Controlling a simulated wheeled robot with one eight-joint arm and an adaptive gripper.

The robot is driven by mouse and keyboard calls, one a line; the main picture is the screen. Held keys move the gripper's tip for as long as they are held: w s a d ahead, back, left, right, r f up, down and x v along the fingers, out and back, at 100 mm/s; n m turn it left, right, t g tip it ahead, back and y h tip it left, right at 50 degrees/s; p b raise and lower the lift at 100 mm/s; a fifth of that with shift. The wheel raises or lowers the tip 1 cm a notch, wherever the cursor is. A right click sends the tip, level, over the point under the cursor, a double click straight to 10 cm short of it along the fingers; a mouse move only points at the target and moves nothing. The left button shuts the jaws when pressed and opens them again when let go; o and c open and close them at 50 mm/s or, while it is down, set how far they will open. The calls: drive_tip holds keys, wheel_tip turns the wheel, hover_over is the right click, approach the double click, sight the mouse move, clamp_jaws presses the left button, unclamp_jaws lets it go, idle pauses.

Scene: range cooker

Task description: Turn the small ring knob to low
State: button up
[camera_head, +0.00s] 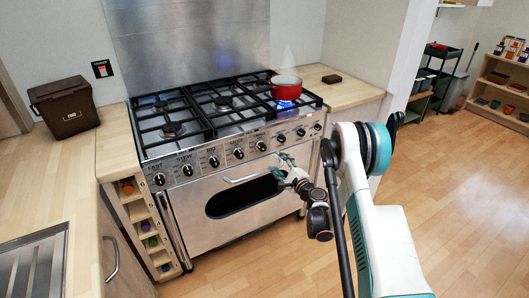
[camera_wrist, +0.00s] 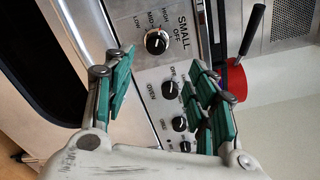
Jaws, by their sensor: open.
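The small ring knob (camera_wrist: 157,41) is a round black knob on a steel panel in the wrist view. The word SMALL and an OFF mark are beside it, with HIGH, MID and LOW around it. I cannot tell clearly which mark its pointer faces. In the head view it appears to be a knob (camera_head: 261,146) in the cooker's front row. My gripper (camera_wrist: 160,65) is open, its green-padded fingers wide apart and empty. The small ring knob shows beyond the gap, apart from both fingers. In the head view my gripper (camera_head: 285,167) is in front of the cooker, below the knob row.
Further knobs, one being a nearby knob (camera_wrist: 170,90), line the panel close by. A red pan (camera_head: 285,87) stands over a blue flame (camera_head: 285,104) at the hob's right. The oven door handle (camera_head: 246,178) runs below the knobs. Wooden counters flank the cooker; the floor at right is clear.

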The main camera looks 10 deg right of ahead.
sight(264, 149)
drive_tip(key=b+x, duration=0.1)
drive_tip(key=x, duration=0.3)
drive_tip(key=b+x, duration=0.1)
drive_tip(key=x, duration=0.4)
drive_tip(key=f+b+x, duration=0.1)
drive_tip(key=b+x, duration=0.1)
drive_tip(key=x, duration=0.2)
drive_tip(key=shift+w, duration=0.2)
drive_tip(key=c, duration=1)
